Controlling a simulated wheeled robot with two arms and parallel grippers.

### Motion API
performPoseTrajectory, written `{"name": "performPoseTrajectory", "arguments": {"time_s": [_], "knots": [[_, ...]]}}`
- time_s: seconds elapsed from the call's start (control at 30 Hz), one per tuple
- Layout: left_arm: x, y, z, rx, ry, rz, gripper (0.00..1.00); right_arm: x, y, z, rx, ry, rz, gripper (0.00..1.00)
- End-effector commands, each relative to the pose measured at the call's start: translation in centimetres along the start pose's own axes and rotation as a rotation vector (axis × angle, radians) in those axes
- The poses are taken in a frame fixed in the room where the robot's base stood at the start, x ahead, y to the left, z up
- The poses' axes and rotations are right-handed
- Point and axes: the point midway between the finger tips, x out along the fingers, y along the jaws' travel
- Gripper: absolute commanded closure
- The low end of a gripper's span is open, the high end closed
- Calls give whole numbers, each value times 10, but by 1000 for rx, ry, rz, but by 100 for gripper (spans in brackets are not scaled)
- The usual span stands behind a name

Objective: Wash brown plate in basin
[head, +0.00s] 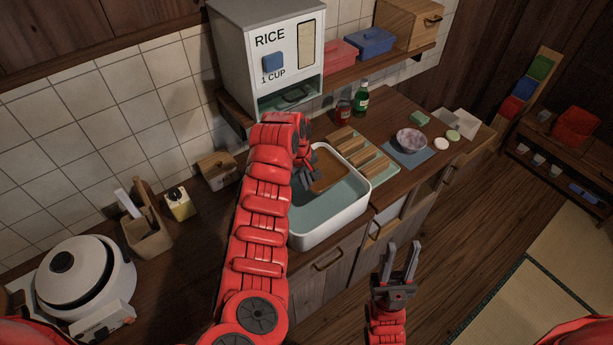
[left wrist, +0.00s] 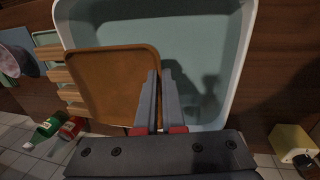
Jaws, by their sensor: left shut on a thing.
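The brown plate (head: 328,172) is square with rounded corners. It is in the white basin (head: 362,200), towards its back side, and also shows in the left wrist view (left wrist: 110,85). My left gripper (head: 308,178) reaches into the basin. Its fingers (left wrist: 160,100) are shut on the plate's edge in the left wrist view. The basin has a pale blue-green inside and shows also in the left wrist view (left wrist: 240,60). I cannot tell whether the plate touches the basin's bottom. My right gripper (head: 402,262) is open and empty, in front of the counter, away from the basin.
A rack with wooden slats (head: 365,155) stands right of the basin. Beyond are a bowl (head: 410,140) on a blue mat and bottles (head: 361,98). A rice dispenser (head: 265,60) stands behind.

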Motion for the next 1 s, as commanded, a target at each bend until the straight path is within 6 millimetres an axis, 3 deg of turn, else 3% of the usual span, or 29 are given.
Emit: {"name": "performPoseTrajectory", "arguments": {"time_s": [1.0], "knots": [[99, -19, -1, -1, 0, 1, 100, -37, -2, 6, 0, 0, 0, 66]]}}
